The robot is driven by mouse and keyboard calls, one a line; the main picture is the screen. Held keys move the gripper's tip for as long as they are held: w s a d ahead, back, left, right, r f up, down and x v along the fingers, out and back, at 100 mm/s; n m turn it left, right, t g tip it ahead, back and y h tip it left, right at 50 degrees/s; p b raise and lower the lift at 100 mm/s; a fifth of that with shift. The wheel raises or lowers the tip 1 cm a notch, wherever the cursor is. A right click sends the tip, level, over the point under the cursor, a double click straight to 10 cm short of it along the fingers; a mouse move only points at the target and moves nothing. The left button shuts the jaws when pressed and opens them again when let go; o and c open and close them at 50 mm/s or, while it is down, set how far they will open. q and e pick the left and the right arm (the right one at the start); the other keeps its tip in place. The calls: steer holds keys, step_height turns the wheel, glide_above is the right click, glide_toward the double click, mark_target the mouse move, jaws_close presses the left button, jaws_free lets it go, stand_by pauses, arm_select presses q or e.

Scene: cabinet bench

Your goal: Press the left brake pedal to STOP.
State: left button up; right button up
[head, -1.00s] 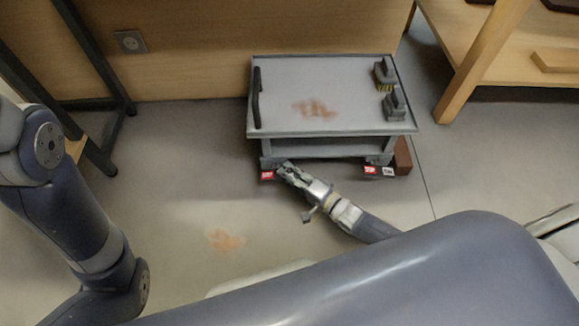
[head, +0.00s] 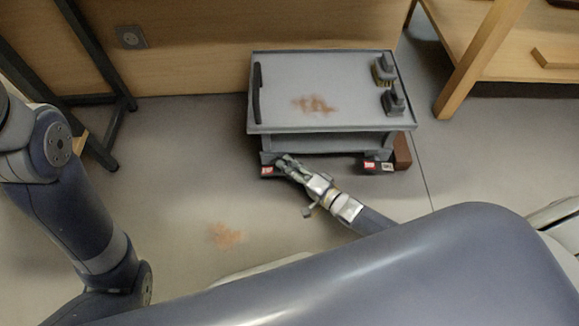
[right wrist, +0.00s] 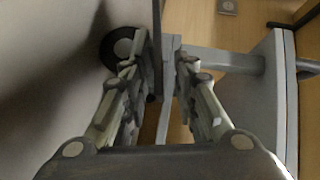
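A grey cart (head: 330,127) stands against the wooden panel. Its left brake pedal carries a small red label (head: 267,171) at the front left foot. My right gripper (head: 283,163) is low at the cart's front left corner, just right of that label. I cannot tell whether it touches the pedal. In the right wrist view my right gripper (right wrist: 161,62) has its fingers apart, with a dark round caster (right wrist: 122,46) beyond the left finger and grey cart parts beyond the gap. The pedal is not clear there. Only links of my left arm show; its gripper is out of view.
The right pedal (head: 377,167) has a red and a white label, with a brown block (head: 402,152) beside it. The cart top bears a black handle, two grey objects and a brown stain. A wooden table leg (head: 470,70) stands at right.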

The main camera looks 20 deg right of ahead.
steer(key=v, duration=1.1)
steer(key=shift+s+d, duration=0.25)
steer(key=shift+s, duration=0.05)
steer(key=shift+r, duration=0.1)
